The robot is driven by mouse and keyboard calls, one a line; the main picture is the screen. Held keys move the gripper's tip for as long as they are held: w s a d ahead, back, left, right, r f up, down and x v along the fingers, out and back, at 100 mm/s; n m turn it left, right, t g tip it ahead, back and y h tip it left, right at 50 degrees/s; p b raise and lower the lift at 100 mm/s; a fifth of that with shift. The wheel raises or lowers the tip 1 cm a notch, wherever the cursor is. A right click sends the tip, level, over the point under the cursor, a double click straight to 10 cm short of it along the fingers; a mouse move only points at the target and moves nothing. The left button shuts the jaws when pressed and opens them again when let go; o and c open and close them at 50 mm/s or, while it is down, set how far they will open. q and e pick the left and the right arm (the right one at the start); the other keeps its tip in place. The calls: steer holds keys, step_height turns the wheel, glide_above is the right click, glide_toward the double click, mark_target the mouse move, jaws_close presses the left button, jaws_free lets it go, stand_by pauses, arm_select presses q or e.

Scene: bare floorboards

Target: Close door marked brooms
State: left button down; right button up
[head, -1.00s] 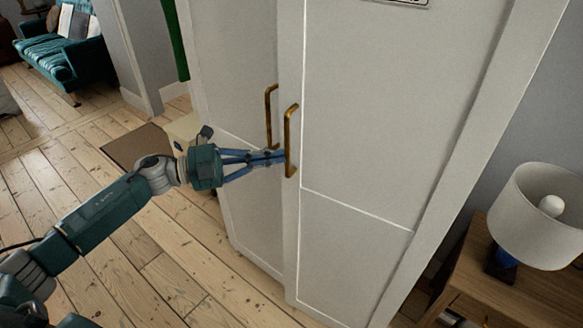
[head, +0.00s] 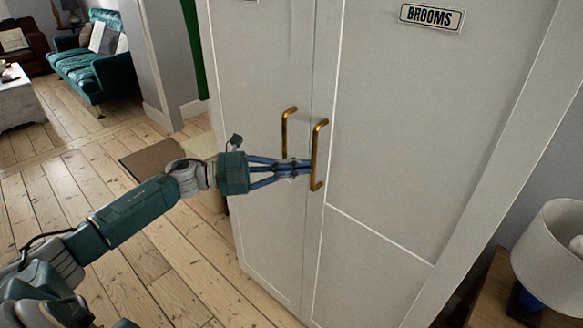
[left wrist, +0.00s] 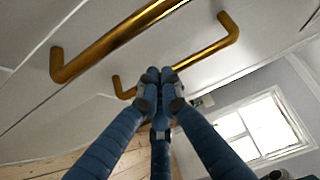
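The door marked BROOMS (head: 390,130) is the right-hand white cupboard door, with its sign (head: 432,16) near the top. It looks about flush with the left-hand door (head: 262,80). Its brass handle (head: 316,155) stands beside the seam; the other door's handle (head: 285,130) is just left of it. My left gripper (head: 304,168) is at the BROOMS handle, its fingers together. In the left wrist view the fingertips (left wrist: 160,78) meet with nothing seen between them, close to the brass bars. Whether they touch the door is unclear. My right gripper is out of view.
A wooden side table (head: 497,290) with a white-shaded lamp (head: 552,250) stands right of the cupboard. A brown mat (head: 150,160) lies on the floorboards at left. A teal sofa (head: 95,68) is farther back. Open floor lies left of the cupboard.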

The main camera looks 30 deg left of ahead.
arm_select(q)
steer(key=v, duration=1.2)
steer(key=w+a+f+n+t+y, duration=0.1)
steer(key=a+f+n+t+y, duration=0.2)
steer(key=f, duration=0.4)
steer(key=a+f+n+y, duration=0.3)
steer(key=a+f+n, duration=0.1)
steer(key=f+n, duration=0.15)
steer(key=w+a+f+n+t+y, duration=0.1)
steer(key=a+f+n+t+y, duration=0.15)
steer(key=f, duration=0.45)
steer(key=s+a+f+n+g+y, duration=0.1)
steer(key=s+f+n+g+y, duration=0.25)
steer(key=f, duration=0.85)
steer(key=s+a+f+n+y, duration=0.15)
steer(key=s+f+n, duration=0.4)
steer(key=f, duration=0.65)
steer(key=s+d+f+n+g+y, duration=0.15)
steer(key=s+d+f+g, duration=0.25)
steer(key=s+d+f, duration=0.6)
steer(key=s+d+f+n+g, duration=0.35)
steer(key=s+d+f, duration=0.35)
steer(key=s+f, duration=0.7)
steer(key=s+d+f+n+g, duration=0.1)
steer(key=s+d+f+g, duration=0.2)
steer(key=s+d, duration=0.7)
steer(key=shift+s+d+g+h, duration=0.2)
steer(key=shift+s+g+h, duration=0.2)
steer(key=shift+s+g, duration=0.55)
